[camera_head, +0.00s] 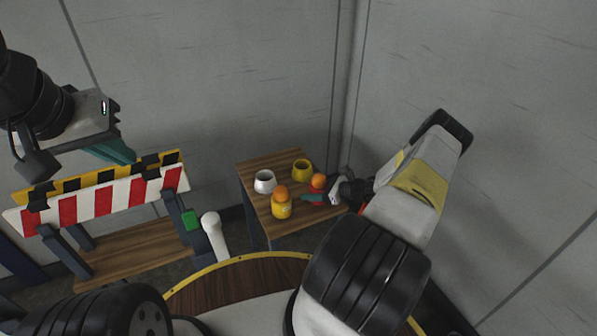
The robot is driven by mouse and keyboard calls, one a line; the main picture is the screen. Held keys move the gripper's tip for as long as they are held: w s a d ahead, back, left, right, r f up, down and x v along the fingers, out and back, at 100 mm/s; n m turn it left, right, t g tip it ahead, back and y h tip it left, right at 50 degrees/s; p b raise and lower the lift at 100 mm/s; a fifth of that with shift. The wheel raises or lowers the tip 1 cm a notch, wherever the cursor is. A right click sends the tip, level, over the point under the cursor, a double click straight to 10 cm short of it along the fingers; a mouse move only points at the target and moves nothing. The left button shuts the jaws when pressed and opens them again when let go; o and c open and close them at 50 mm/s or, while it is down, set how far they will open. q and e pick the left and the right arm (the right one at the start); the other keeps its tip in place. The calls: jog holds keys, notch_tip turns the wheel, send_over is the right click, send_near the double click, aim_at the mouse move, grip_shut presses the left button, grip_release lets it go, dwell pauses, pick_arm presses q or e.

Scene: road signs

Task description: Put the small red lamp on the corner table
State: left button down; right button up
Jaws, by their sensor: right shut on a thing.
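The small red lamp (318,182) has an orange dome and a red base, and shows at the right side of the wooden corner table (250,167). My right gripper (313,197) reaches in from the right with its teal fingers at the lamp's base and is shut on it. The fingers partly hide the base, so I cannot tell whether it touches the tabletop. My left gripper (118,151) is far off at the upper left, above the striped barrier, with teal fingers whose gap I cannot make out.
On the table stand a yellow lamp (282,208) with an orange dome, a white pot (265,183) and a yellow pot (302,168). A red-and-white barrier (105,199) stands left, with a white post (214,232) beside it. Grey walls close in behind the table.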

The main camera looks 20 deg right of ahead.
jog(key=o, duration=1.7)
jog(key=shift+f, duration=0.1)
